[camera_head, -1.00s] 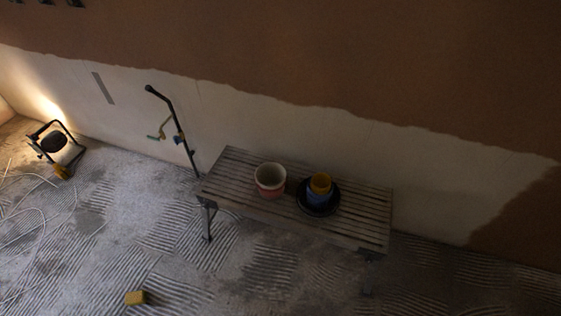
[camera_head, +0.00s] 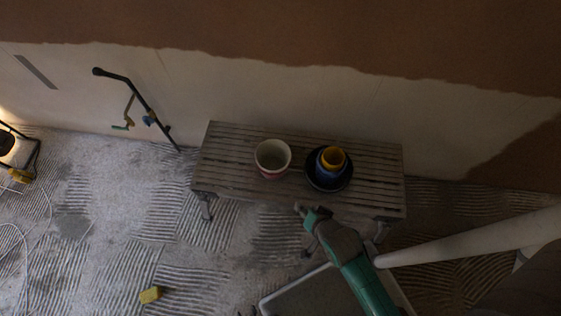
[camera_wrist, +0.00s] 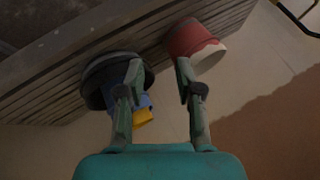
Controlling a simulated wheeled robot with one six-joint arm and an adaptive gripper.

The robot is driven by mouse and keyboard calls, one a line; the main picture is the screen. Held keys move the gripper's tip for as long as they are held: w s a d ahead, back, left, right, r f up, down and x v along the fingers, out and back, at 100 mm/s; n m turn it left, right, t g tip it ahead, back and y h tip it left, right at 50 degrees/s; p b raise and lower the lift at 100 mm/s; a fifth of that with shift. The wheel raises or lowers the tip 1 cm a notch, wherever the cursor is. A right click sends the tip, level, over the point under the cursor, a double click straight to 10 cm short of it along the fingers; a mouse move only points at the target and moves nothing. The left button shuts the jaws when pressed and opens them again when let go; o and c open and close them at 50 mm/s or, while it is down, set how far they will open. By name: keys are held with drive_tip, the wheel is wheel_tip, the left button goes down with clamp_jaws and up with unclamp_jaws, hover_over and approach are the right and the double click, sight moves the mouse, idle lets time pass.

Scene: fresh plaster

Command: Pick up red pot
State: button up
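The red pot (camera_head: 272,158) stands on the slatted bench (camera_head: 230,137), left of a dark bowl; its pale inside shows from above. In the wrist view the red pot (camera_wrist: 191,42), red with a pale part, lies just beyond the right fingertip. My gripper (camera_head: 307,212) is in front of the bench's near edge, below and right of the pot. In the wrist view my gripper (camera_wrist: 159,66) has its fingers spread apart with nothing held between them. The left finger overlaps the dark bowl and blue pot in view.
A dark bowl (camera_head: 313,180) with a blue pot (camera_head: 323,168) and yellow pot (camera_head: 333,157) stands on the bench right of the red pot. A yellow sponge-like block (camera_head: 151,294) lies on the floor. A black pole (camera_head: 140,98) leans on the wall. The bench's left end is clear.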

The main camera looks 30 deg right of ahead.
drive_tip(key=w+m+g, duration=0.2)
drive_tip(key=w+m, duration=0.1)
drive_tip(key=w, duration=0.3)
drive_tip(key=w+r+m+g, duration=0.1)
drive_tip(key=w+m+g, duration=0.1)
drive_tip(key=w, duration=0.4)
drive_tip(key=w+r+m+g, duration=0.1)
drive_tip(key=w+m+g, duration=0.2)
drive_tip(key=w, duration=0.3)
drive_tip(key=shift+a+r+m, duration=0.2)
drive_tip(key=shift+m, duration=0.6)
hover_over(278, 176)
wheel_tip(278, 176, down, 5)
drive_tip(key=shift+a+f, duration=0.1)
drive_tip(key=shift+f, duration=2.65)
clamp_jaws()
